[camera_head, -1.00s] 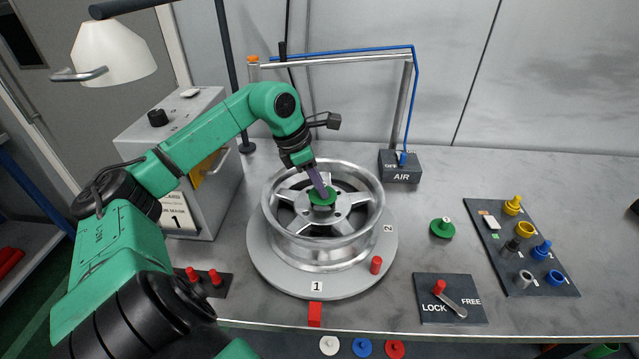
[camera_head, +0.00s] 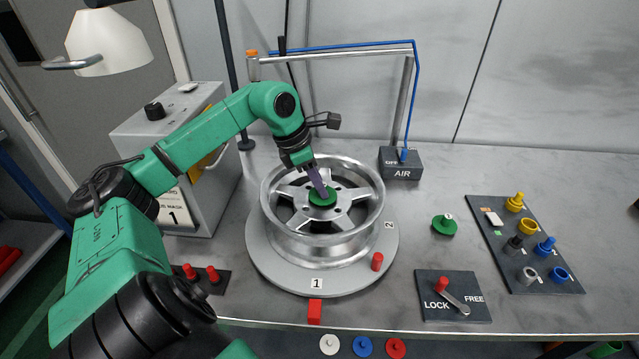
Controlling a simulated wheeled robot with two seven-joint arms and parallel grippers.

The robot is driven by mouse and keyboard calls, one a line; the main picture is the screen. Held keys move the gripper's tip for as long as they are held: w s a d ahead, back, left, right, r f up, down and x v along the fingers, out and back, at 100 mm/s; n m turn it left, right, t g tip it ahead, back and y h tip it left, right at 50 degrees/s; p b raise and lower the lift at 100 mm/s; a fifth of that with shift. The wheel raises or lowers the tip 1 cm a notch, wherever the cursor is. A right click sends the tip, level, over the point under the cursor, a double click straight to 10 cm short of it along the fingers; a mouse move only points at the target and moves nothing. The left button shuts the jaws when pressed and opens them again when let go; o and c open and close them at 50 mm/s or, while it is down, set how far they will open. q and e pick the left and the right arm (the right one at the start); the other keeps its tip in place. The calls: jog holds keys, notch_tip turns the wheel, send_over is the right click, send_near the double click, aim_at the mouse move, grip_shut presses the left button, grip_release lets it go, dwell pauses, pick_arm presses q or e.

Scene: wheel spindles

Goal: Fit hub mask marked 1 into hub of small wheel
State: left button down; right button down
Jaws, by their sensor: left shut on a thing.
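A silver spoked wheel (camera_head: 320,258) lies flat on a round grey turntable (camera_head: 268,262). My left gripper (camera_head: 322,193) reaches down inside the rim and is shut on a green round mask (camera_head: 325,201) at the hub. The mask covers the hub's middle; whether it is fully seated in it I cannot tell. Its marking is hidden by the gripper. A second green mask (camera_head: 444,225) with a white label lies on the bench to the right of the wheel. My right gripper is not in view.
A LOCK/FREE lever panel (camera_head: 452,297) stands at the front right. A dark board (camera_head: 530,240) with several coloured plugs is at the far right. An AIR box (camera_head: 401,163) and pipe frame stand behind the wheel. The bench at the back right is clear.

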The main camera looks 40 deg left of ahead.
aim_at(309, 196)
pick_arm(q)
jog(key=shift+f+b, duration=0.3)
jog(key=shift+f, duration=0.1)
jog(key=c, duration=0.6)
grip_release()
jog(key=shift+c, duration=0.2)
jog(key=shift+a+r, duration=0.1)
jog(key=shift+r, duration=0.15)
jog(key=b+v, duration=0.1)
jog(key=v, duration=0.4)
jog(key=shift+s+a+r, duration=0.1)
jog(key=shift+s+r, duration=0.1)
jog(key=shift+r, duration=0.1)
jog(key=v, duration=0.6)
jog(key=shift+f, duration=0.1)
